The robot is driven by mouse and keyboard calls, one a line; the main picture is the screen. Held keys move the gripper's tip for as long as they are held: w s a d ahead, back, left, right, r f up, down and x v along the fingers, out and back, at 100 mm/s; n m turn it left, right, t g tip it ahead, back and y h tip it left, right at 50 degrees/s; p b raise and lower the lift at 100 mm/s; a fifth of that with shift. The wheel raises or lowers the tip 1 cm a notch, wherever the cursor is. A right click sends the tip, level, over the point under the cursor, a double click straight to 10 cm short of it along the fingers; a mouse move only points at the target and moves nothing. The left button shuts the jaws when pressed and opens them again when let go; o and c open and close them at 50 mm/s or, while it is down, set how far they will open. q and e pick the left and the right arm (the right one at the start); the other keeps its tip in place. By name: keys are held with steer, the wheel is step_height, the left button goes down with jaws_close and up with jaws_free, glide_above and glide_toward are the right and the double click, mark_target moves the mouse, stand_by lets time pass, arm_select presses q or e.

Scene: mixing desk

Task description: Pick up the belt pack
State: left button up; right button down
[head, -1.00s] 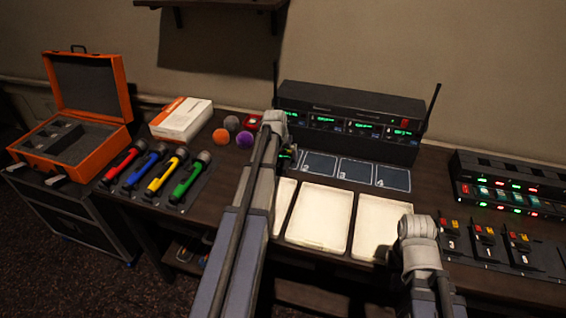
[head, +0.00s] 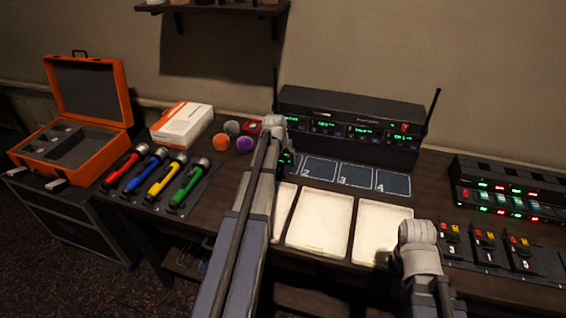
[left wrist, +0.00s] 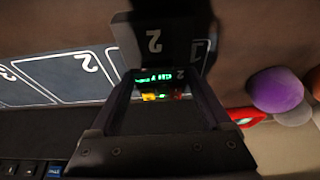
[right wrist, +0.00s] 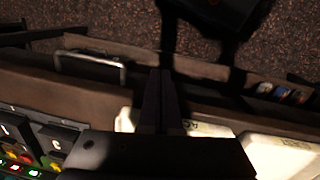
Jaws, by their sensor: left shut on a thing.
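The belt pack (left wrist: 160,42) is dark, with a white 2 and a small lit green display. In the left wrist view it lies between the fingers of my left gripper (left wrist: 158,88), which is shut on it. In the head view my left arm hides most of the pack; only a small green glow shows beside the numbered pads. I cannot tell whether the pack touches the desk. My right gripper (right wrist: 160,98) looks shut and empty, with its fingers close together, near the desk's front edge.
A receiver rack (head: 350,126) stands behind numbered pads (head: 357,175) and cream trays (head: 320,222). Black units with switches (head: 520,248) are at right.

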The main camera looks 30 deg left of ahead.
mark_target(283, 161)
arm_select(q)
steer(key=shift+r, duration=0.2)
step_height(283, 161, up, 18)
steer(key=p, duration=1.8)
steer(key=shift+f, duration=0.2)
steer(key=shift+d, duration=0.1)
